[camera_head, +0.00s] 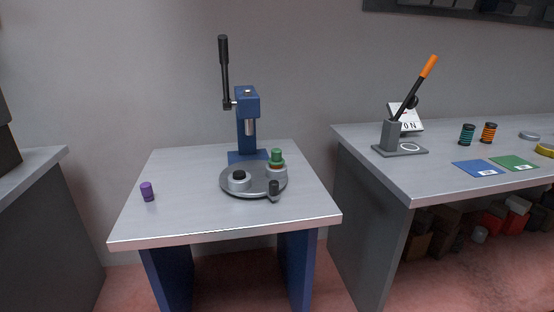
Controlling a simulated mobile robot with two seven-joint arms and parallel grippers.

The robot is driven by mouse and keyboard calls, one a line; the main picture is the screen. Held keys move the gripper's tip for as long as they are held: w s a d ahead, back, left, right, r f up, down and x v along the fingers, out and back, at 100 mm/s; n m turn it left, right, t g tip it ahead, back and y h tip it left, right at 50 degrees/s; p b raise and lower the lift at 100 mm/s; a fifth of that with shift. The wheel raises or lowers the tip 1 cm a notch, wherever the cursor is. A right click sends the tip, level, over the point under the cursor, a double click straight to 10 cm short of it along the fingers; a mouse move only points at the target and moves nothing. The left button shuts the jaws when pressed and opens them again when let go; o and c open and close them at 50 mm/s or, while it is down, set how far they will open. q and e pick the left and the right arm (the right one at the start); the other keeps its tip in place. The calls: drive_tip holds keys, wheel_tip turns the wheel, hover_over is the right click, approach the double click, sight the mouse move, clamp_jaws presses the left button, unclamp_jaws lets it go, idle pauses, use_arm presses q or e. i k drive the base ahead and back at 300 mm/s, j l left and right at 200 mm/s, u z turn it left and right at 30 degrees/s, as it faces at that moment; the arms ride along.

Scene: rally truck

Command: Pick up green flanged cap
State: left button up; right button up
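A green flanged cap (277,155) sits upright on top of a short stack on the round grey plate (262,191) of the press. Below it are an orange-brown ring and a light grey cylindrical holder (277,171). The plate rests on the grey table (197,222) in the middle of the view. Neither of my grippers is in view.
A blue lever press (247,115) stands behind the plate, its black handle (224,65) raised. A grey holder with a black top (239,180) and a dark knob (274,187) are on the plate. A purple cylinder (147,191) stands left. The table's front is clear.

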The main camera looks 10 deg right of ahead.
sight(276, 158)
drive_tip(key=i+l+z, duration=0.15)
drive_tip(key=i, duration=0.25)
drive_tip(key=i+l+z, duration=0.2)
drive_tip(key=i, duration=0.25)
